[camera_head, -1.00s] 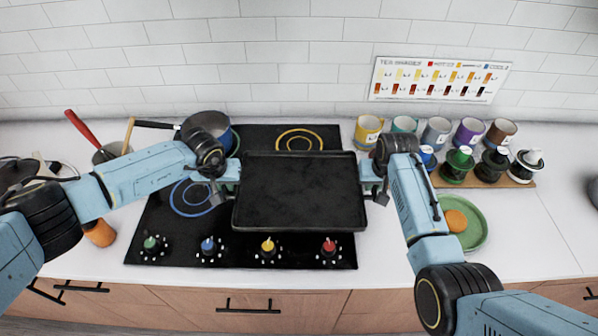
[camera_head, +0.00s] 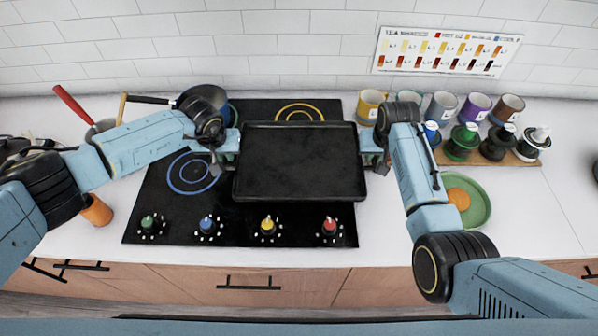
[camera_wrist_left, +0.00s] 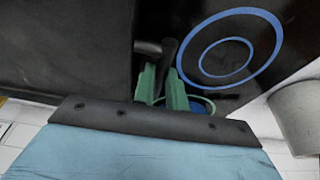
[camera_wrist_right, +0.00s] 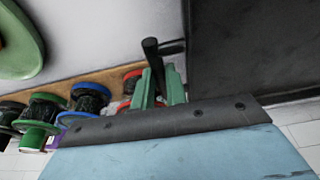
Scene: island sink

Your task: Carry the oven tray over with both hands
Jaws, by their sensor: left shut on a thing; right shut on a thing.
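The black oven tray (camera_head: 300,162) is held between my two grippers over the black cooktop (camera_head: 165,218), its surface empty. My left gripper (camera_head: 226,152) is shut on the handle at the tray's left side; green fingers close on that dark handle in the left wrist view (camera_wrist_left: 163,80). My right gripper (camera_head: 373,152) is shut on the handle at the right side, also seen in the right wrist view (camera_wrist_right: 158,75). The tray looks roughly level. I cannot tell exactly how high it is above the cooktop.
A dark pot (camera_head: 212,98) stands at the cooktop's back left. Several mugs (camera_head: 441,108) and jars on a wooden board (camera_head: 525,158) stand at the back right. A green plate (camera_head: 478,203) with an orange item lies on the right.

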